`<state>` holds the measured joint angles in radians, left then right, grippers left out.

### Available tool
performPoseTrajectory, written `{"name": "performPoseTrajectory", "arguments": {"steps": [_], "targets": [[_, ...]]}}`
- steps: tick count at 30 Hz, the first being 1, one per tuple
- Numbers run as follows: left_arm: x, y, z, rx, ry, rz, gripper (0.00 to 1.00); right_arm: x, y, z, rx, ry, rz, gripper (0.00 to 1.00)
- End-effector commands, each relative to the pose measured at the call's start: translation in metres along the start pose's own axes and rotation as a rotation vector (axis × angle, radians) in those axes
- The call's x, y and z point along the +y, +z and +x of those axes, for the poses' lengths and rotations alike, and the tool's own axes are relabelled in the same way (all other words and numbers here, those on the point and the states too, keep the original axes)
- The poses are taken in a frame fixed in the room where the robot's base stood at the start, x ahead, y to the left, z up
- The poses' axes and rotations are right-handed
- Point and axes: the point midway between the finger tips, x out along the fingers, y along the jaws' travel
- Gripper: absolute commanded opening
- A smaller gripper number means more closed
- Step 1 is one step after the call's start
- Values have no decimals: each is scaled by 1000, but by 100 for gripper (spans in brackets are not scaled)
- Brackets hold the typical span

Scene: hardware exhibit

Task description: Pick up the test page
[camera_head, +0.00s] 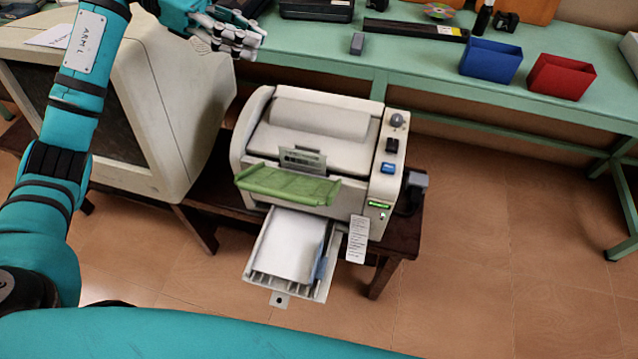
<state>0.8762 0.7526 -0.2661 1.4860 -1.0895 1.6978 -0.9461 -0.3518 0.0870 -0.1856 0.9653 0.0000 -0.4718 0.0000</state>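A beige printer (330,118) stands on a dark wooden table. A small sheet with dark printed marks, apparently the test page (303,159), sticks up at the printer's front slot, just behind the green output tray (287,185). Its lower edge is hidden by that tray. Below, an open paper drawer (262,278) holds blank white paper (291,245). My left gripper (245,42) is raised at the upper left, beyond and left of the printer, apart from the page. Its finger opening is unclear from this angle. My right gripper is out of view.
A big beige monitor (168,105) stands left of the printer. A printed tag (357,240) hangs at the printer's front right. Behind is a green bench (420,60) with a blue bin (491,60) and a red bin (560,76). The floor at right is clear.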

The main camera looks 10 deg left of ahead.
Motion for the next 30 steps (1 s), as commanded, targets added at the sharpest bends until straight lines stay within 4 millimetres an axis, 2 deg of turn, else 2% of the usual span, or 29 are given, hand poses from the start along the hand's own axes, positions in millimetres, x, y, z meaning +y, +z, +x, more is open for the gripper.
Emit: {"name": "performPoseTrajectory", "arguments": {"steps": [1, 8, 14, 18, 26, 30], "targets": [[0, -16, 7, 0, 0, 0, 15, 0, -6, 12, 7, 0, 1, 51], [0, -57, 25, -2, -1, 0, 15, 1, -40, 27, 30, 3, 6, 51], [0, -103, 44, -2, -1, 0, 15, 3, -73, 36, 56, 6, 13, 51], [0, -126, 53, -2, 0, 0, 15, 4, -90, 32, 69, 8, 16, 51], [0, -146, 62, -3, -1, -3, 15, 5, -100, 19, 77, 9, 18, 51], [0, -173, 73, -4, -3, -5, 15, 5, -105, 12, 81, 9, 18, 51]]}}
